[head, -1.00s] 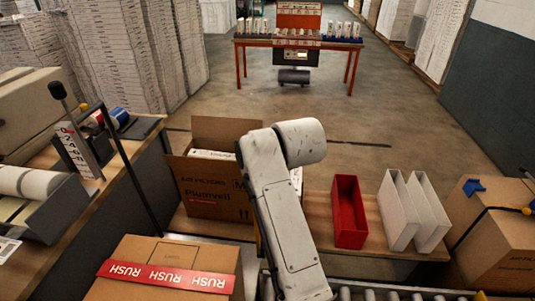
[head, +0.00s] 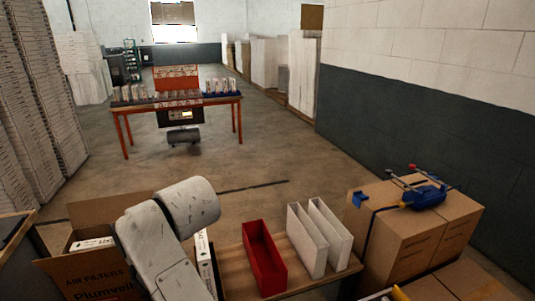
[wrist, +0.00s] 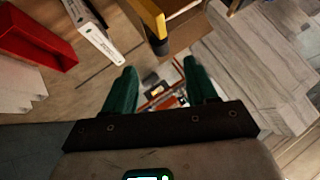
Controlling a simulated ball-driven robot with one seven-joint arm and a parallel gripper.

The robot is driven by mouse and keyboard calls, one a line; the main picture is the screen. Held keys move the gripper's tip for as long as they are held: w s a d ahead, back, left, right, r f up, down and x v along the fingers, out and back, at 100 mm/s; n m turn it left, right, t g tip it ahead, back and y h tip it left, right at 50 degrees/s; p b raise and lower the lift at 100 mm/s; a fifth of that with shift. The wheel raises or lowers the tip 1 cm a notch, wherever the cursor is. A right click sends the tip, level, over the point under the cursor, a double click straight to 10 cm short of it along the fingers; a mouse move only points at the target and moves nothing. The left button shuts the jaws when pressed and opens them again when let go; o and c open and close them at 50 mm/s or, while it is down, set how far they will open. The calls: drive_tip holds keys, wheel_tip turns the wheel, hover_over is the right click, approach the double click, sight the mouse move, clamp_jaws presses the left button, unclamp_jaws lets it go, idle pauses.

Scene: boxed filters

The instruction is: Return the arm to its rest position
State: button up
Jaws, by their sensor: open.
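My arm (head: 163,240) rises from the bottom of the head view, bent at a white, scuffed joint, in front of the open cardboard box. My gripper does not show in the head view; the arm hides it or it lies behind. In the wrist view my gripper (wrist: 160,68) has two green fingers spread apart with nothing held between them. Beyond the fingers, far off, the orange table (wrist: 155,97) shows in the gap.
An open carton (head: 88,275) stands left of my arm. A red bin (head: 264,261) and white bins (head: 308,241) stand on a wooden bench. Strapped cartons (head: 408,240) bear a blue tool (head: 427,195). An orange table (head: 178,98) stands further back on open floor.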

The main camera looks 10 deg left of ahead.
drive_tip(key=d+f+m+h, duration=0.1)
drive_tip(key=d+f+h, duration=0.1)
drive_tip(key=d+f, duration=1.3)
drive_tip(key=s+d+f+m+h, duration=0.1)
drive_tip(key=s+d+f, duration=0.25)
drive_tip(key=d, duration=0.75)
drive_tip(key=s+d+f+m+h, duration=0.1)
drive_tip(key=s+d+f+h, duration=0.3)
drive_tip(key=d, duration=0.6)
drive_tip(key=s+d+f+m+g, duration=0.1)
drive_tip(key=s+d+f, duration=0.1)
drive_tip(key=s+d, duration=1)
drive_tip(key=s+d+f+m+g+h, duration=0.1)
drive_tip(key=s+d+f+g, duration=0.1)
drive_tip(key=s+d, duration=1)
drive_tip(key=shift+s+f+g+h, duration=0.15)
drive_tip(key=shift+f+g+h, duration=0.15)
drive_tip(key=shift+f, duration=0.45)
drive_tip(key=shift+a, duration=0.15)
